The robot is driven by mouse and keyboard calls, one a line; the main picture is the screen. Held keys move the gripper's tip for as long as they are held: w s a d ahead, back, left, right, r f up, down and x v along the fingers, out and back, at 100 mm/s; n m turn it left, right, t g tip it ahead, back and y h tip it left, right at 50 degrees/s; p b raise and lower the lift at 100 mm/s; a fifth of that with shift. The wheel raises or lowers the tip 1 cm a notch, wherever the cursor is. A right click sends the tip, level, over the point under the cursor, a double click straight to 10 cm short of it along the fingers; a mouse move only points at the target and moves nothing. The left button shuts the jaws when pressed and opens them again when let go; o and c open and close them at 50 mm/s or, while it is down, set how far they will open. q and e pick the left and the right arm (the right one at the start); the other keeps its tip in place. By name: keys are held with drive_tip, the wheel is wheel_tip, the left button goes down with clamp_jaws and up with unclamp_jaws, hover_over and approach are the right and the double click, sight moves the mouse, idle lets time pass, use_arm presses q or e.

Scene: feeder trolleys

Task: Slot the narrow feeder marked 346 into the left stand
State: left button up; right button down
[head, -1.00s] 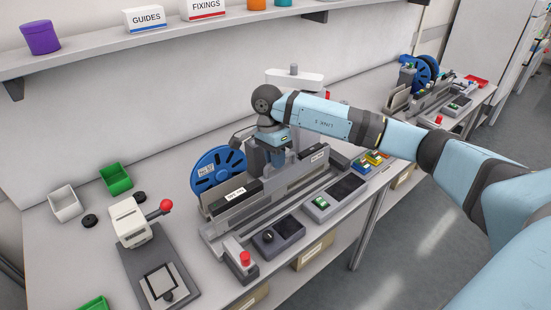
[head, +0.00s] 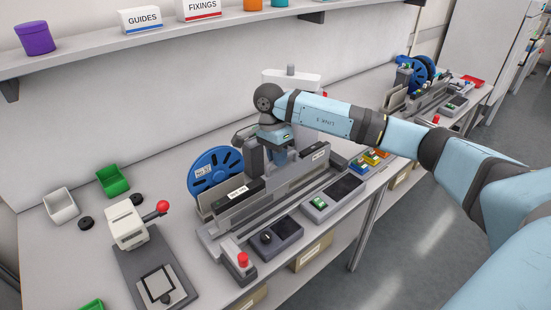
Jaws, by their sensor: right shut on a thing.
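A blue reel (head: 216,172) stands at the left end of a grey slotted stand (head: 262,213) on the near bench. A dark narrow body with a white label (head: 237,191) lies beside it along the stand; its print is too small to read. My right gripper (head: 280,155) points down over the middle of the stand and is shut on a narrow grey piece, seemingly the feeder. Its fingertips and the grip are mostly hidden behind the stand's parts. I cannot tell how deep the piece sits. My left gripper is not in view.
A red button box (head: 242,260), a knob box (head: 275,235) and a panel with a green switch (head: 330,198) line the front edge. A press with a red knob (head: 130,225) stands left. A second bench (head: 455,103) with another blue reel stands far right.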

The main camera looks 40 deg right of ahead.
drive_tip(key=shift+d+r, duration=0.1)
drive_tip(key=shift+d, duration=0.5)
